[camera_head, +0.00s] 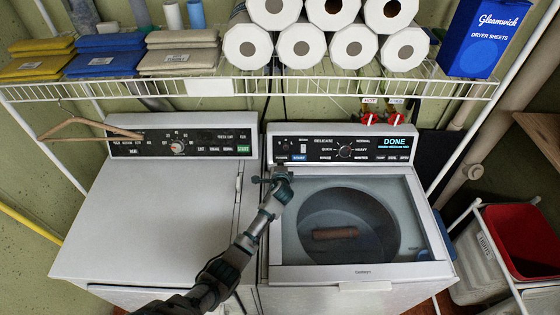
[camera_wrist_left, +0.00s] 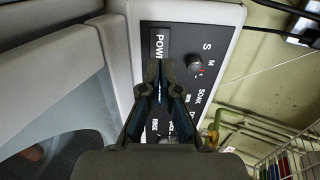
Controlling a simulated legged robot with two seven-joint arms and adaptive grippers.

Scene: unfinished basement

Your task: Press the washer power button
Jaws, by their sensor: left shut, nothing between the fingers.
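The washer (camera_head: 440,230) stands on the right, with a glass lid over its drum and a brown roll-shaped thing visible inside. Its black control panel (camera_head: 318,146) has a dial in the middle and a display reading "DONE" (camera_head: 395,142). In the left wrist view, the "POWER" label (camera_wrist_left: 158,46) shows on the panel just beyond my fingertips. My left gripper (camera_head: 281,172) is shut and empty at the panel's lower left end. It also shows in the left wrist view (camera_wrist_left: 159,74). My right gripper is out of view.
A red bin (camera_head: 525,245) stands at right.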

